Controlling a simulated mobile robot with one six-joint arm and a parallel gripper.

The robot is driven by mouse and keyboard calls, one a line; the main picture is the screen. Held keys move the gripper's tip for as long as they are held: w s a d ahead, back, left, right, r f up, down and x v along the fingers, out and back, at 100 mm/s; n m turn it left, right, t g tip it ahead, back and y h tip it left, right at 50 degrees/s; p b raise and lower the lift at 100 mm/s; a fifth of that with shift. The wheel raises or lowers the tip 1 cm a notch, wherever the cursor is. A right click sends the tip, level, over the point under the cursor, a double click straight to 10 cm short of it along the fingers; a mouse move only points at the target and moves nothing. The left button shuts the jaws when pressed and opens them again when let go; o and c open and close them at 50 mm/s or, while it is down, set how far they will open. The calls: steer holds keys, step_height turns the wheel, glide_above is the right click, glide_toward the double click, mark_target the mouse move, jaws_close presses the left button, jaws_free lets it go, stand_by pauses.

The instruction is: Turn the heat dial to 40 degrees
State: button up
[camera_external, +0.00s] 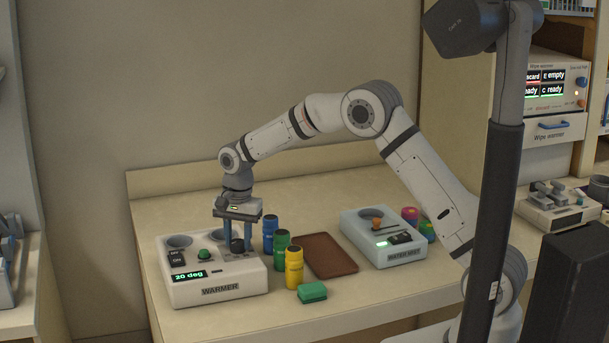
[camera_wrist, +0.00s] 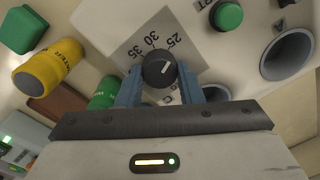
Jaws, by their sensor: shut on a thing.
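The heat dial (camera_external: 237,246) is a black round knob on the white warmer box (camera_external: 190,291), on the counter at left. My gripper (camera_external: 236,239) points down over it, with its two blue fingers shut on the knob's sides. The wrist view shows the dial (camera_wrist: 159,69) between the fingertips (camera_wrist: 160,84), with a pale pointer line on its top. Scale marks 25, 30 and 35 show on the grey plate (camera_wrist: 148,45); the rest of the scale is hidden by my gripper. The warmer's green display (camera_external: 188,276) reads 20 deg.
Blue (camera_external: 270,234), green (camera_external: 281,248) and yellow (camera_external: 294,268) bottles stand close to the warmer's right. A water mist box (camera_external: 400,256) stands further right. A green button (camera_external: 203,254) sits left of the dial.

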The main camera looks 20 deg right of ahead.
steer(key=shift+c, duration=0.9)
steer(key=shift+n, duration=0.3)
steer(key=n+b, duration=0.1)
steer(key=n, duration=0.4)
steer(key=shift+b, duration=0.35)
steer(key=n+b, duration=0.1)
steer(key=n, duration=0.6)
steer(key=shift+w+a, duration=0.1)
steer(key=shift+a, duration=0.05)
steer(key=n, duration=0.4)
steer(key=shift+g, duration=0.3)
steer(key=n, duration=0.3)
steer(key=shift+n, duration=0.4)
steer(key=n, duration=0.6)
steer(key=shift+a+r, duration=0.1)
steer(key=shift+n, duration=0.3)
